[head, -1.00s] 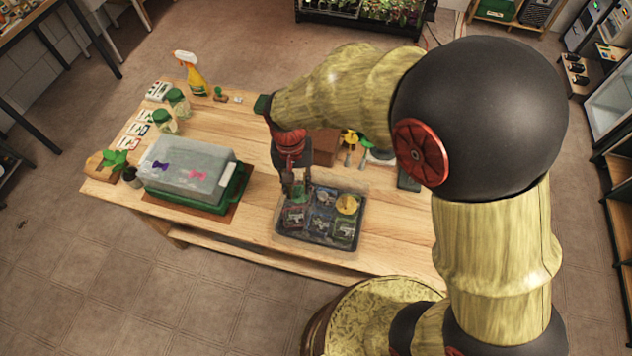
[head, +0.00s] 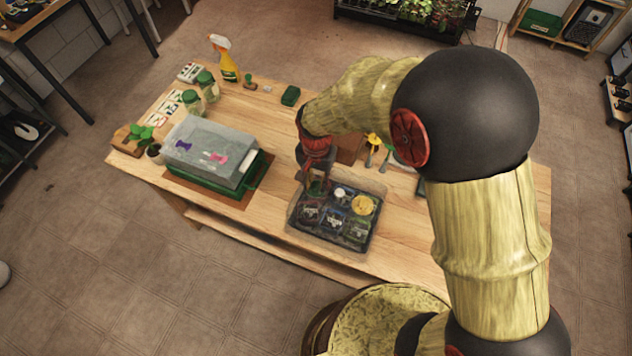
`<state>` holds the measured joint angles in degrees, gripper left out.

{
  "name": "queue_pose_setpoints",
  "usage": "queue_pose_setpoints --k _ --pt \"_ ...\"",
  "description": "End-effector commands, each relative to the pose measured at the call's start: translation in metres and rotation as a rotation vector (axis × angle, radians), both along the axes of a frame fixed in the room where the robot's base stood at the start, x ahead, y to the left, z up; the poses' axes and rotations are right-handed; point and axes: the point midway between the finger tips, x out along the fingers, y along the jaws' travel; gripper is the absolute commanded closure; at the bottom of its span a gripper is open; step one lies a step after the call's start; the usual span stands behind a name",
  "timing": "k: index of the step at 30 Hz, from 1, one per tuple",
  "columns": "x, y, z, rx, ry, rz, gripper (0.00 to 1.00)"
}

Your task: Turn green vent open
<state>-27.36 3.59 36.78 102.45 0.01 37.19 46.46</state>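My gripper (head: 317,189) points down over the back left part of a dark seedling tray (head: 312,239). A patch of green shows at its fingertips; it is too small to tell whether this is the green vent or whether the fingers touch it. The finger gap is also too small to judge. A clear cover seems to stand over the tray. A second, green-based tray (head: 257,184) with a cloudy lid (head: 205,143) stands to the left. A purple vent (head: 183,146) and a pink vent (head: 215,158) show on that lid.
A spray bottle (head: 224,60), two green-lidded jars (head: 207,86) and a small green box (head: 290,96) stand at the back left. A brown box (head: 350,148) and small yellow and green tools (head: 372,150) are right of my gripper. Bare wood lies between the trays.

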Motion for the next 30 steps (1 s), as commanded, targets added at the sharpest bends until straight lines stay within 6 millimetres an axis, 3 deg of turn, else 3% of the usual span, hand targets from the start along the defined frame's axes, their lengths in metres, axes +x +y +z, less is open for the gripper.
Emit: queue_pose_setpoints --k 9,22,30 --pt "0.0 0.0 -0.003 0.0 0.0 0.0 0.75" --pt "0.0 0.0 -0.0028 0.0 0.0 0.0 0.99" --pt "0.0001 0.0 -0.0027 0.0 0.0 0.0 1.0"
